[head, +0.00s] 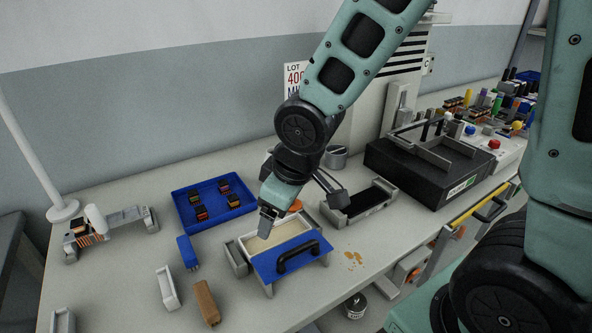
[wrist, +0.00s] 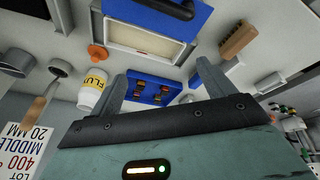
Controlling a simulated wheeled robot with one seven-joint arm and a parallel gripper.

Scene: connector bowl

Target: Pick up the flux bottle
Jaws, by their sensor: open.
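The flux bottle (wrist: 91,92) shows in the wrist view as a white bottle with a yellow FLUX label, left of my fingers and outside the gap between them. I cannot make it out in the head view, where my arm covers that part of the bench. My gripper (head: 266,226) is open and points down above the bench, near the back left of the blue-fronted box. In the wrist view my gripper (wrist: 165,78) has its two grey fingers wide apart with nothing held between them.
A blue tray (head: 181,204) with several small parts lies to the left. A blue-fronted box (head: 262,270) with a black handle stands close by. An orange piece (wrist: 97,52) is beside the bottle. A wooden brush (head: 206,303) lies in front; a black machine (head: 395,174) stands right.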

